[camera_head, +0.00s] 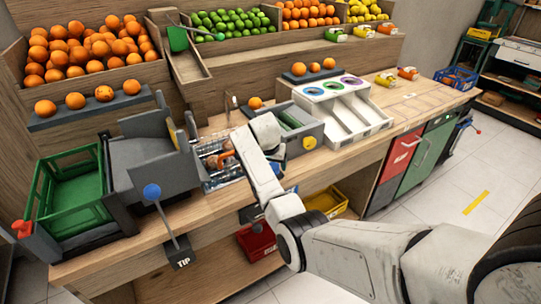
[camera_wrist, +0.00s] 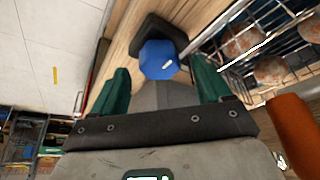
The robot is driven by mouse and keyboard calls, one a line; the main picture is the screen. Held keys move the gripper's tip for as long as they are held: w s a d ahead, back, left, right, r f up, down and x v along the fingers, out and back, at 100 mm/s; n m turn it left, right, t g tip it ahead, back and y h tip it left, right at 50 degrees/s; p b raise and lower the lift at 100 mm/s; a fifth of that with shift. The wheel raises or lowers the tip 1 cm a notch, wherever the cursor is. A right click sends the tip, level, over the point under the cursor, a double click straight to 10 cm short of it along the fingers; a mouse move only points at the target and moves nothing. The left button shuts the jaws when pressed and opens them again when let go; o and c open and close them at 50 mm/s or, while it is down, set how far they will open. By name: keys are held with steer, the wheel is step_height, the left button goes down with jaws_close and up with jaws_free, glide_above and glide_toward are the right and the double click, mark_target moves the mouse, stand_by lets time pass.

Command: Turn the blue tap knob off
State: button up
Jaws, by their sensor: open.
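In the wrist view, the blue tap knob (camera_wrist: 158,58) sits on a dark mount at the edge of the wooden counter. My gripper (camera_wrist: 160,82) is open, with its two green fingers on either side of the view and the knob between and slightly beyond them. I cannot tell whether either finger touches the knob.
A wire basket (camera_wrist: 240,45) with round brownish items lies right of the knob, and an orange handle (camera_wrist: 293,125) is close to the right finger. In the head view, a separate blue-balled TIP lever (camera_head: 152,191) stands left. Floor is clear at right.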

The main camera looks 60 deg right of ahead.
steer(key=v, duration=0.8)
steer(key=shift+a+r+b, duration=0.15)
steer(key=shift+r+b, duration=0.25)
steer(key=shift+f, duration=0.1)
